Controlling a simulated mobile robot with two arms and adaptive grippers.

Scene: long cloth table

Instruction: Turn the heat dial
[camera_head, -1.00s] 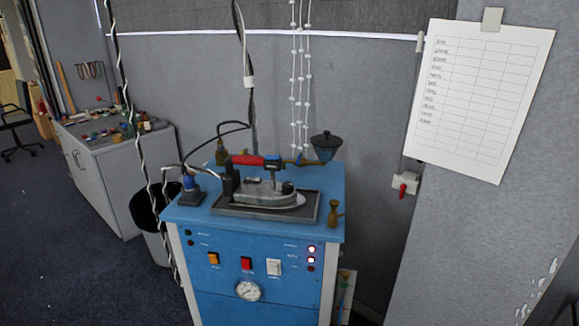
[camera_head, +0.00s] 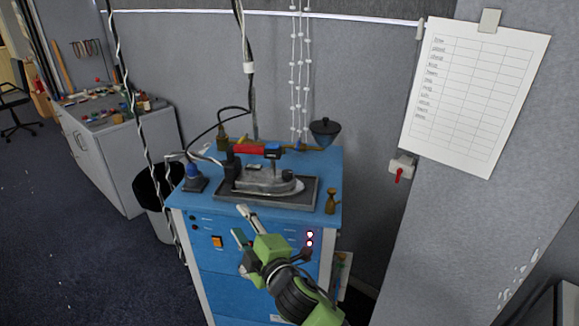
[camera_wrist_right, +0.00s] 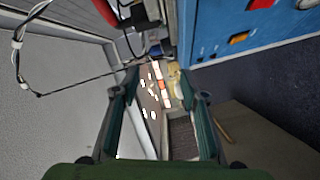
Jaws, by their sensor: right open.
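My right gripper (camera_head: 243,225) reaches up from the bottom to the front panel of a blue ironing station (camera_head: 210,270), its fingers apart and empty. In the right wrist view the fingers (camera_wrist_right: 160,88) are spread with nothing between them. The arm hides much of the panel in the head view, including the round white dial; a white round edge (camera_wrist_right: 306,3) shows at the wrist view's top right. An orange switch (camera_head: 217,242) and lit lamps (camera_head: 310,237) remain visible on the panel. An iron (camera_head: 265,180) with a red handle (camera_head: 249,150) rests on top. My left gripper is not seen.
A brass bottle (camera_head: 331,201) stands at the top's right edge, and a blue-black bottle (camera_head: 194,179) at its left. Cables hang from above. A black-lined bin (camera_head: 154,188) stands left. A red wall switch (camera_head: 399,174) is at right.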

